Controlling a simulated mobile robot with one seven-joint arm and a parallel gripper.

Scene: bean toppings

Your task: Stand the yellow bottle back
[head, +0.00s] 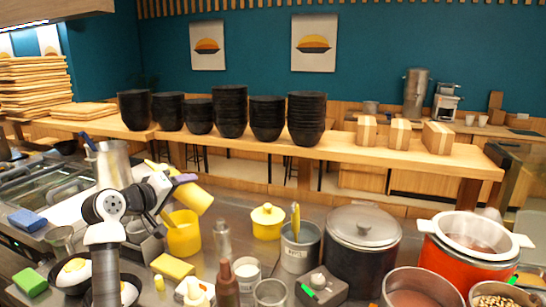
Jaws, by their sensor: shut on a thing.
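The yellow bottle (196,199) is held tilted above the steel counter, with its wide end toward the lower right. A narrow yellow part shows past my gripper at its upper left. My gripper (172,191) is shut on the bottle; the fingers and arm hide part of it, so the exact grip is unclear. A yellow container (184,240) stands upright on the counter just below the bottle. I cannot tell whether the two touch.
Bowls with egg (75,270) stand at the lower left. A yellow block (173,266), a brown bottle (226,284), a lidded yellow pot (267,221), a dark lidded pot (362,240) and a red cooker (462,262) crowd the counter. Stacked black bowls (230,112) stand behind.

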